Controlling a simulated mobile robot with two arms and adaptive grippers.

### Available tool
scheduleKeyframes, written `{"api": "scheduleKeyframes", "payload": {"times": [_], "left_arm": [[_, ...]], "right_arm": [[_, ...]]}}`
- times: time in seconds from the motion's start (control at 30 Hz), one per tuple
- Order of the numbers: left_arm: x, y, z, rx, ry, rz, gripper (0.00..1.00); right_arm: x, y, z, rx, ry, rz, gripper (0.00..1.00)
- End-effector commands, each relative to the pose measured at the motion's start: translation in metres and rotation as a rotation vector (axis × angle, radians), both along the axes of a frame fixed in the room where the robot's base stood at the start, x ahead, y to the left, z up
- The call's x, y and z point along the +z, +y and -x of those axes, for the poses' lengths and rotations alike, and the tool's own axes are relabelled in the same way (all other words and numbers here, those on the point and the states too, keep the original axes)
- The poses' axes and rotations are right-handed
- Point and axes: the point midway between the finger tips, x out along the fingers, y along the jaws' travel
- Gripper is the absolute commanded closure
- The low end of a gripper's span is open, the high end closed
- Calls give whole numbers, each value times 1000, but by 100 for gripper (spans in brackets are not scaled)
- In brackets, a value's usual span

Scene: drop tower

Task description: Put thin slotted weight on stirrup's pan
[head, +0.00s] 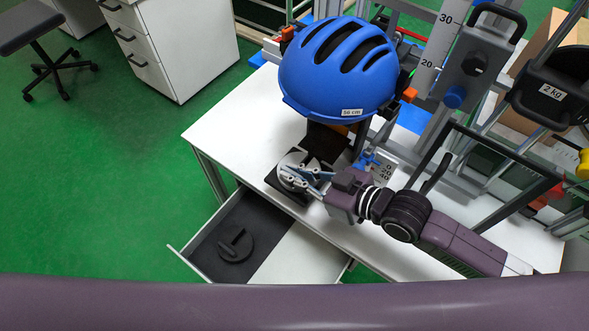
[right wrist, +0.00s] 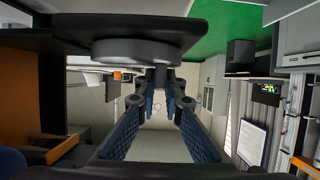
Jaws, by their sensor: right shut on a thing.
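The thin slotted weight, a grey disc (head: 291,163), is at the black pan (head: 271,181) of the stirrup, below the blue helmet. In the right wrist view the disc (right wrist: 138,51) lies flat along the pan's dark plate (right wrist: 150,24); I cannot tell whether they fully touch. My right gripper (head: 296,178) comes in from the right, shut on the weight, and partly hides it. Its fingers converge at the disc in the right wrist view (right wrist: 155,76). The weight's slot is not clear. My left gripper is not in view.
A blue helmet (head: 337,70) hangs just above the pan. The tower frame with a scale (head: 437,45) stands at the right. An open drawer (head: 205,251) below holds a dark slotted shape (head: 236,246) in its foam. The white table (head: 240,120) is clear left of the pan.

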Motion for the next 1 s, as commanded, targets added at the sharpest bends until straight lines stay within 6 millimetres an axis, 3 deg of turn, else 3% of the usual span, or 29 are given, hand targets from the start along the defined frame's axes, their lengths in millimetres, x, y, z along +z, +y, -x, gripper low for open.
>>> {"api": "scheduleKeyframes", "payload": {"times": [0.13,0.2,0.33,0.67,1.0], "left_arm": [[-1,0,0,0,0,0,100],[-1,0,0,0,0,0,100],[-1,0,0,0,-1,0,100],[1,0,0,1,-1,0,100],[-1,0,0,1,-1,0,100]], "right_arm": [[2,1,-1,1,-9,-7,100],[-3,0,0,0,0,0,86],[-3,0,0,0,0,0,74],[2,0,0,0,0,0,74],[18,-39,28,0,1,5,74]]}}
